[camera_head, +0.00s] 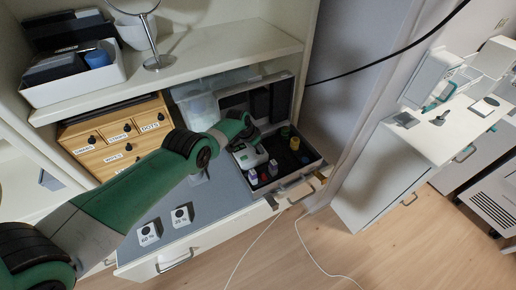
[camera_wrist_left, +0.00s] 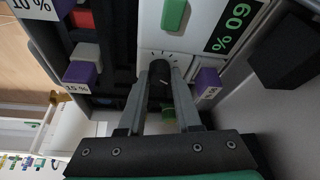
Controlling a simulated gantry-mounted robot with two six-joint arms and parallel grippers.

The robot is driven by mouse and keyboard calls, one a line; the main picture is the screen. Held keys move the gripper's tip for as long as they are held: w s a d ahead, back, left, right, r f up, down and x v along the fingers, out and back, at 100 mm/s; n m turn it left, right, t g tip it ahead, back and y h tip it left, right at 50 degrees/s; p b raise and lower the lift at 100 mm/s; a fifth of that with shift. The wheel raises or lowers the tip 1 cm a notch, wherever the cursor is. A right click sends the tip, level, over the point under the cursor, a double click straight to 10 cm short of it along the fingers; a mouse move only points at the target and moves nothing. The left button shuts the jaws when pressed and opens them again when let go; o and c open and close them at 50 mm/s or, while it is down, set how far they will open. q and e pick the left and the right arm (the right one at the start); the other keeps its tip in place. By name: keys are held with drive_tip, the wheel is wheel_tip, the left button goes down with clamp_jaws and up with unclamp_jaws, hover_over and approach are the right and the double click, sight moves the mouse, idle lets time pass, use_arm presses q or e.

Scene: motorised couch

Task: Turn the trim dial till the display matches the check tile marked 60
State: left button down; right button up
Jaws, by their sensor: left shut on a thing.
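In the left wrist view, the black trim dial (camera_wrist_left: 158,84) sits on a white panel with tick marks around it. My left gripper (camera_wrist_left: 161,82) has its two grey fingers closed on either side of the dial. The green-on-black display (camera_wrist_left: 232,27) appears upside down there and reads 60 %.
The open dark case (camera_head: 311,164) holds several small coloured pieces. Purple-and-white blocks, one marked 15 % (camera_wrist_left: 80,73), lie near the dial. A wooden drawer unit (camera_head: 110,143) stands behind my left arm. The front worktop is mostly clear.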

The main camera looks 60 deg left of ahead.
idle(0.4)
use_arm(q)
drive_tip(key=c, duration=0.6)
unclamp_jaws()
drive_tip(key=shift+s, duration=0.1)
drive_tip(key=shift+r+p, duration=0.2)
drive_tip(key=shift+p, duration=0.1)
drive_tip(key=p+v, duration=1.1)
drive_tip(key=p, duration=0.7)
